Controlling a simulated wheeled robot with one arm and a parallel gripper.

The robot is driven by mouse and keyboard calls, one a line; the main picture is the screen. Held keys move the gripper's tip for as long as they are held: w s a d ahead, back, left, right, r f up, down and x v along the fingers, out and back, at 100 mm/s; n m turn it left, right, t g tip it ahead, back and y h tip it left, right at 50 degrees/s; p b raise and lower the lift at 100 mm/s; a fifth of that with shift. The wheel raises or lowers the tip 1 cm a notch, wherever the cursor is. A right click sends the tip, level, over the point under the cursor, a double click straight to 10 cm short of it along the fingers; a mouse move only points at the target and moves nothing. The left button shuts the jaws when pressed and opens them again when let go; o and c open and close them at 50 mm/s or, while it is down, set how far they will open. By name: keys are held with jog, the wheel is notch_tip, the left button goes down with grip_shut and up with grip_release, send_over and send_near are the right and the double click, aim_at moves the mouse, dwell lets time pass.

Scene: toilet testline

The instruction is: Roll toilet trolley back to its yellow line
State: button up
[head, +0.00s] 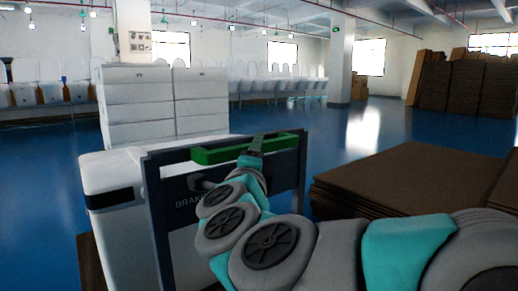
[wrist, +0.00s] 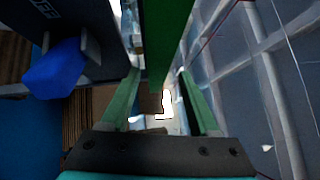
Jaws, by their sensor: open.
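The trolley has a dark upright frame (head: 152,215) with a green handle bar (head: 225,153) across its top. The white toilet load (head: 110,180) stands behind the frame. My gripper (head: 256,148) is at the right part of the handle. In the wrist view my gripper (wrist: 160,78) has its two green fingers apart, with the green bar (wrist: 165,40) running between and beyond them. I cannot tell whether they touch it. A panel with partly hidden "BRAK" lettering is below the handle, partly behind my arm. A blue knob (wrist: 55,70) shows in the wrist view. No yellow line is visible.
Stacked white boxes (head: 160,100) stand behind the trolley. Flat brown cardboard (head: 400,175) lies close on the right, with taller stacks (head: 465,85) farther back. A white pillar (head: 341,60) and rows of toilets are at the back. Blue floor (head: 340,130) is open beyond the trolley.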

jog(key=shift+p+v, duration=0.4)
jog(key=shift+v, duration=2.55)
jog(key=shift+d, duration=0.1)
